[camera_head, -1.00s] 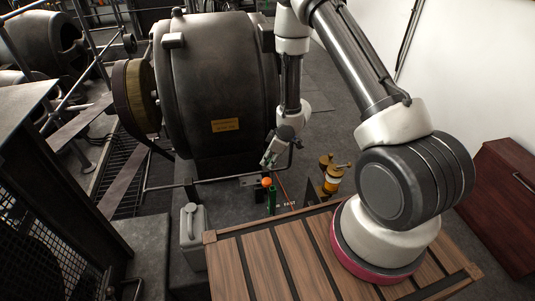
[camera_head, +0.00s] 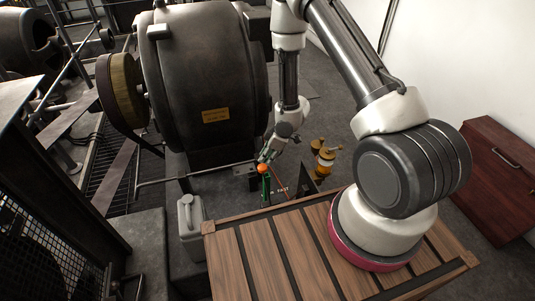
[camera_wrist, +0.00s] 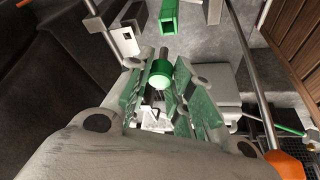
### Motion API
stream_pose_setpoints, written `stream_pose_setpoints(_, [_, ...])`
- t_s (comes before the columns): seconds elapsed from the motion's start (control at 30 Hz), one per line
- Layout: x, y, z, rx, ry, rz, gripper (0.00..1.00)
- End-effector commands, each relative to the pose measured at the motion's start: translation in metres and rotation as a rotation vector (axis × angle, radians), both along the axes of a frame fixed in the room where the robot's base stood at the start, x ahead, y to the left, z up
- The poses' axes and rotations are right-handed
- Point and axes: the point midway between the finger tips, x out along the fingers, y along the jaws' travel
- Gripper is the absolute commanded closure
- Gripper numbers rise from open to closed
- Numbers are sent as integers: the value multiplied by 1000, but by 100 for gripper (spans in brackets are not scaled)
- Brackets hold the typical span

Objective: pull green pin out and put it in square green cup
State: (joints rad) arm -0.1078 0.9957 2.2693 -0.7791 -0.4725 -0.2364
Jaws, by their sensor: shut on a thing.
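My gripper (camera_wrist: 165,100) is shut on the green pin (camera_wrist: 160,75), a green cylinder with a pale end between the fingers in the wrist view. A dark shaft shows just beyond it. Whether the pin is still seated in anything cannot be told. The square green cup (camera_wrist: 169,20) is an open green square tube at the top of the wrist view, apart from the fingers. In the head view my gripper (camera_head: 267,154) is small, in front of the large dark machine; an upright green thing (camera_head: 266,188), probably the cup, stands below it. The pin is not clear there.
An orange knob (camera_head: 263,169) on a rod is close to my gripper; the knob (camera_wrist: 288,165) also shows in the wrist view. A brass and orange oiler (camera_head: 324,162) stands to the right.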

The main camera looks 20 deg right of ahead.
Motion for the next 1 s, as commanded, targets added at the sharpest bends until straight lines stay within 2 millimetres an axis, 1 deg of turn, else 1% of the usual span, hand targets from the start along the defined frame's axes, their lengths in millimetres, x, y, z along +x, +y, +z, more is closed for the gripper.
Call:
stream_pose_setpoints(0.03, [-1, 0, -6, 0, 2, -1, 100])
stream_pose_setpoints(0.2, [-1, 0, -23, -1, 2, -1, 100])
stream_pose_setpoints(0.43, [0, 0, -39, 0, 2, -1, 100])
stream_pose_setpoints(0.6, [0, 0, -43, 0, 0, -1, 100])
stream_pose_setpoints(1.0, [0, 0, -43, -1, 1, -1, 100])
